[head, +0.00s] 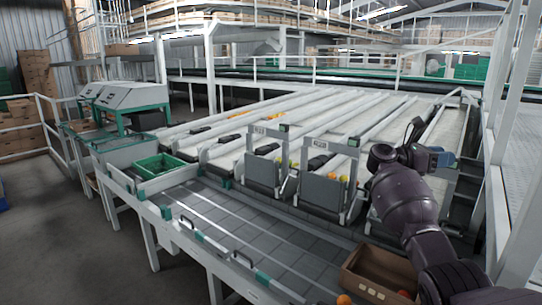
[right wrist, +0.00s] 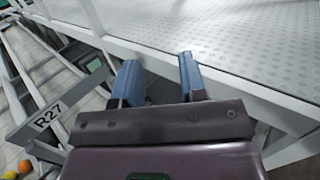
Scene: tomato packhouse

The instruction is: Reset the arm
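My right arm comes in from the lower right of the head view. My right gripper (head: 441,159) is raised over the right end of the sorting lanes, beside the white frame posts. In the right wrist view its two blue fingers (right wrist: 160,82) stand apart with nothing between them, and a white ledge with a studded metal plate lies beyond. My left gripper is not in view.
A brown box (head: 362,285) with a little red inside stands at the front right of the grey roller table (head: 235,225). An orange tomato (head: 344,300) is beside it. A green crate (head: 160,165) sits at the left. White posts (head: 510,150) and a studded walkway (right wrist: 250,40) are close to my right gripper.

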